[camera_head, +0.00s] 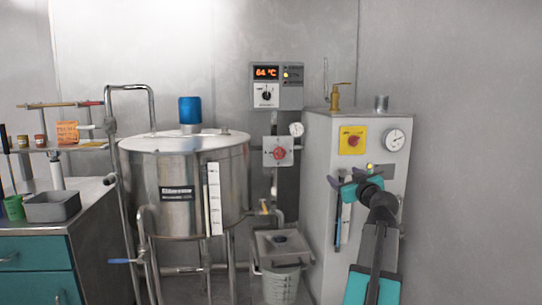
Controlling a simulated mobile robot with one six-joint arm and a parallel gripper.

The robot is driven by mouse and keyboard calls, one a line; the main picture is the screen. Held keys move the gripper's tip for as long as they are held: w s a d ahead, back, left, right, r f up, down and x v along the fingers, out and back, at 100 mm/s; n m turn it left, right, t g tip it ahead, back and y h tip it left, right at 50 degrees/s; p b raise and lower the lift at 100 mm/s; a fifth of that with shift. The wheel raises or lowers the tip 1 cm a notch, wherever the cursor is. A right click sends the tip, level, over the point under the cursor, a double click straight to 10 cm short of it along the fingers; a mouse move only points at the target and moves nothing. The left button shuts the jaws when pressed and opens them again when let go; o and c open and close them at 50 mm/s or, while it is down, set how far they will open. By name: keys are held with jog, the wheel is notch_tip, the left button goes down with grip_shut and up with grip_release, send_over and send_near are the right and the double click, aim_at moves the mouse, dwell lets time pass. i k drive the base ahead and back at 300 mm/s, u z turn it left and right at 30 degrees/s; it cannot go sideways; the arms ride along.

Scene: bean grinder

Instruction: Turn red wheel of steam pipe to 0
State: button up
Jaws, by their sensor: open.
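The red wheel (280,153) is small and sits on a pale square plate on the pipework, between the steel tank and the grey cabinet. A small round gauge (296,129) is just above and right of it. The markings on the plate are too small to read. My gripper (340,184) is open and empty, with teal and dark parts, in front of the grey cabinet. In the picture it is to the right of and below the red wheel, apart from it. It hides part of the cabinet's front.
A steel tank (175,190) with a blue cap stands left of the wheel. A controller (277,86) reading 64 °C hangs above it. A lidded bucket (280,283) stands below. The grey cabinet (318,150) has a red knob on a yellow plate and a gauge.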

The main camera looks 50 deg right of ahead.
aim_at(279, 154)
jog(key=i, duration=0.85)
jog(key=z, duration=0.05)
